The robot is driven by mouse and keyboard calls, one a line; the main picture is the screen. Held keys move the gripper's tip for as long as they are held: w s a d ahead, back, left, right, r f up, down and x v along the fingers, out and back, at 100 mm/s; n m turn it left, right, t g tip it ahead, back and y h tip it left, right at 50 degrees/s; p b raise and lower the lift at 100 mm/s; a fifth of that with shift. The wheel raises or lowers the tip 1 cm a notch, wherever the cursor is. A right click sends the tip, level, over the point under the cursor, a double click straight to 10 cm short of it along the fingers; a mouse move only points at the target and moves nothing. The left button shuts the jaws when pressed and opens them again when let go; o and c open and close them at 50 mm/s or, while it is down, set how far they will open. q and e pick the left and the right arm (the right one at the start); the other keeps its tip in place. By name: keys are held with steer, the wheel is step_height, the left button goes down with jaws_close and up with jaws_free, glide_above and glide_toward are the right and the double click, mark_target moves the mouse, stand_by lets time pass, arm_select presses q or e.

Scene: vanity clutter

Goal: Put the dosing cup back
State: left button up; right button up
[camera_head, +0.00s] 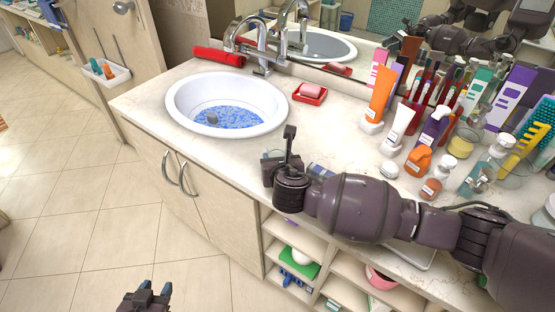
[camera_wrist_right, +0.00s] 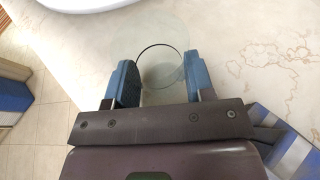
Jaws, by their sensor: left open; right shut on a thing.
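The dosing cup (camera_wrist_right: 160,62) looks like a clear, see-through round cup with a thin dark ring. In the right wrist view it sits between the blue fingers of my right gripper (camera_wrist_right: 160,82), which is shut on it. My left gripper (camera_head: 149,293) is open and empty, low at the bottom edge over the floor.
A white basin (camera_head: 227,103) and a red soap dish (camera_head: 310,94) are behind my right gripper. A blue-and-white striped thing (camera_wrist_right: 288,140) lies close beside it. Several tubes and bottles, including an orange bottle (camera_head: 418,161), crowd the right side. Counter near the soap dish is clear.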

steer(key=o, duration=0.9)
steer(key=shift+f, duration=0.1)
steer(key=shift+o, duration=0.2)
steer(key=shift+s+r, duration=0.3)
steer(key=shift+s, duration=0.05)
steer(key=p+v, duration=0.1)
steer(key=v, duration=1)
steer(key=shift+s+d, duration=0.1)
